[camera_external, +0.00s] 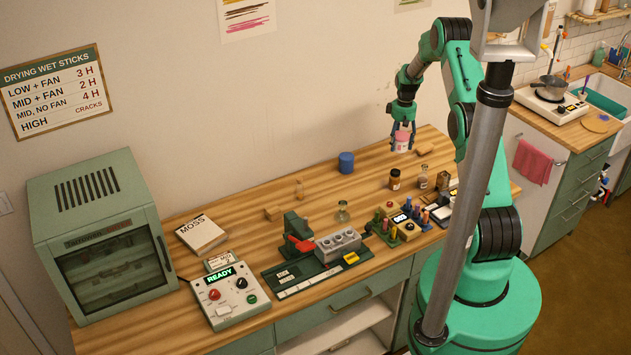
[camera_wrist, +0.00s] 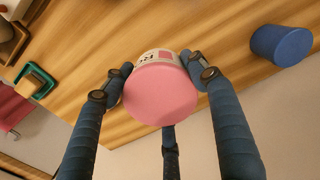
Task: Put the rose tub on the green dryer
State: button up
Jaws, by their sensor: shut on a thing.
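The rose tub (camera_wrist: 160,95) has a pink lid and a pale label, and sits between the fingers of my gripper (camera_wrist: 162,82) in the wrist view. In the external view my gripper (camera_external: 403,128) is shut on the rose tub (camera_external: 402,141), above the back right part of the table. The green dryer (camera_external: 100,235) is a box-shaped cabinet with a vented flat top and a dark glass door, at the left end of the table. Its top is bare.
A blue tub (camera_external: 346,163) stands on the table (camera_external: 240,228) left of my gripper. A book (camera_external: 201,233), a control box (camera_external: 228,295), a green press (camera_external: 315,255) and several small bottles and pegs lie between the dryer and my gripper. The table's back strip is mostly clear.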

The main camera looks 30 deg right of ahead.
dwell(0.4)
jog(key=w+a+r+n, duration=0.1)
jog(key=w+a+n, duration=0.15)
jog(key=a, duration=1.65)
jog(key=w+a+n+p, duration=0.1)
jog(key=a+n, duration=0.3)
jog(key=a, duration=1.5)
jog(key=w+a+r+n, duration=0.15)
jog(key=a+n, duration=0.25)
jog(key=a, duration=1.5)
jog(key=s+a+n, duration=0.2)
jog(key=s+a, duration=0.9)
jog(key=a, duration=0.7)
jog(key=s+a+f+n, duration=0.1)
jog(key=s+a+n, duration=0.2)
jog(key=s+a, duration=0.8)
jog(key=s+a+f+n+p, duration=0.1)
jog(key=s+a, duration=1)
jog(key=a, duration=1.6)
jog(key=shift+n, duration=0.85)
jog(key=shift+f, duration=0.15)
